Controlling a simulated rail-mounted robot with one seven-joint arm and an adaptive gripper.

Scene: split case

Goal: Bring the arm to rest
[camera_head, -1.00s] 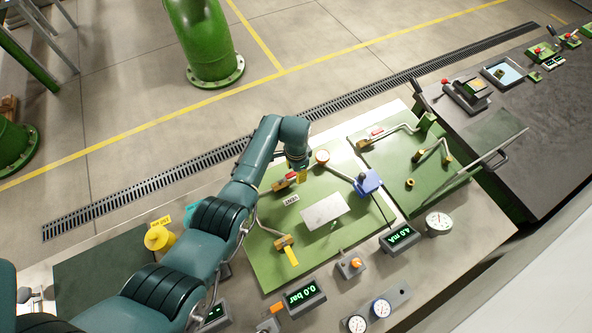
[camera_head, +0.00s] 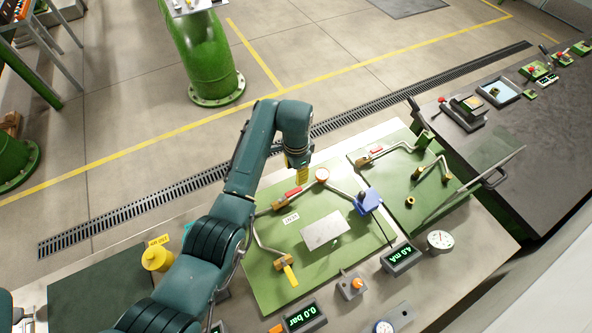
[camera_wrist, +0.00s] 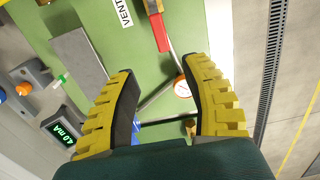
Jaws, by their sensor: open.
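My gripper (camera_head: 297,173) is at the end of my teal arm, above the back edge of the green panel (camera_head: 262,275). In the wrist view my gripper (camera_wrist: 160,87) shows two yellow ridged fingers with dark pads, spread apart with nothing between them. Below them lie the panel, a red-handled valve (camera_wrist: 160,32), a round white gauge (camera_wrist: 182,88) and the VENT label (camera_wrist: 126,12). The head view also shows the red handle (camera_head: 293,192) and the gauge (camera_head: 322,175) close to the gripper. The fingers look clear of these parts.
A blue transmitter (camera_head: 368,201) sits on the pipework. Displays reading 4.0 mA (camera_head: 400,258) and 0.0 bar (camera_head: 303,317) stand along the near side. A second green panel (camera_head: 402,190) is to the right. Open floor lies behind the bench.

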